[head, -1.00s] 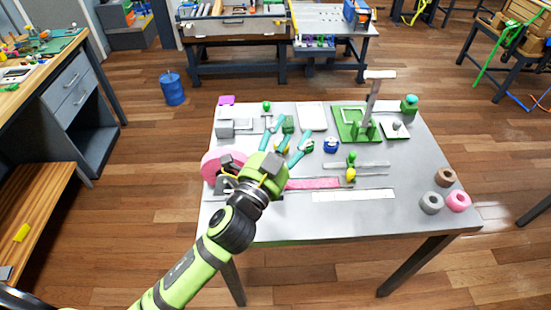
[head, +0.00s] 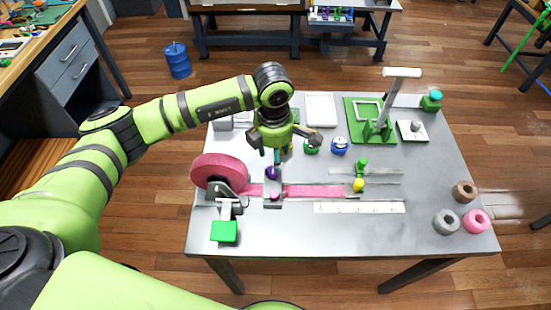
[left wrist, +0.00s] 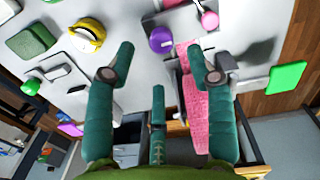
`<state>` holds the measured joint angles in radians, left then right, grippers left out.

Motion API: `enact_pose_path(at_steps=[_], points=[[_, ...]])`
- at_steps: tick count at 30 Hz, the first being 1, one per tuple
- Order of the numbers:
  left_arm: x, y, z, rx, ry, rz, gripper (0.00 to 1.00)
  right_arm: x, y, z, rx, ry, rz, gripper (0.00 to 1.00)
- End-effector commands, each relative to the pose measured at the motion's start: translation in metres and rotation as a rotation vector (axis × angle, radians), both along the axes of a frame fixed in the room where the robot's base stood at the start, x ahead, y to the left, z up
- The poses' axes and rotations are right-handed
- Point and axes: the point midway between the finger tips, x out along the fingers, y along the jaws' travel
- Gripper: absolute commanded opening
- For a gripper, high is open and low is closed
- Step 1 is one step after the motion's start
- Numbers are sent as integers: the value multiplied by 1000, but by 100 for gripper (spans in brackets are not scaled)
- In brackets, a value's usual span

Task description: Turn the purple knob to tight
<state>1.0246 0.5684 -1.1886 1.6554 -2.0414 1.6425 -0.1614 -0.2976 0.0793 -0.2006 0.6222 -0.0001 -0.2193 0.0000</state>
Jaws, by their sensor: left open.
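The purple knob (head: 271,172) sits on a grey block (head: 272,190) over the pink strap (head: 318,191) on the grey table. It also shows in the left wrist view (left wrist: 161,40), ahead of the fingers. My left gripper (head: 283,147) is open and empty. In the head view it appears just behind and above the knob, apart from it. In the left wrist view its teal fingers (left wrist: 159,62) are spread, with the knob beyond the tips and between the two outer ones. My right gripper is not in view.
A pink roll (head: 218,170) stands left of the knob, with a green block (head: 224,231) in front. A yellow knob (head: 358,184), a white ruler (head: 360,208) and a green fixture (head: 375,120) lie to the right.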

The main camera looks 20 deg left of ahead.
Motion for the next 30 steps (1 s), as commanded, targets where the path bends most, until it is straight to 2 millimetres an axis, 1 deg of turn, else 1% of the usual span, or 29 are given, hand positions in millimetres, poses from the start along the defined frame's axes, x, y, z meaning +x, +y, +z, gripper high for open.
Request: enact_pose_path(at_steps=[2,5,12,15,19,26,27,29,30], points=[[1,7,-2,28,1,4,54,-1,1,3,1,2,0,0],[1,7,-12,30,3,5,54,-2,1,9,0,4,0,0],[1,7,-49,26,5,4,54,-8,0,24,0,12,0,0],[2,7,-60,25,3,4,54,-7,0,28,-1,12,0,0],[3,7,-68,25,2,3,54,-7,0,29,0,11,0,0],[3,6,-70,23,0,2,54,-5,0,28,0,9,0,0],[3,6,-70,23,0,2,46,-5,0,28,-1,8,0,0],[3,6,-70,23,0,3,22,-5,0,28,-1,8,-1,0],[3,6,-70,23,0,3,6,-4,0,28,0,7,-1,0]])
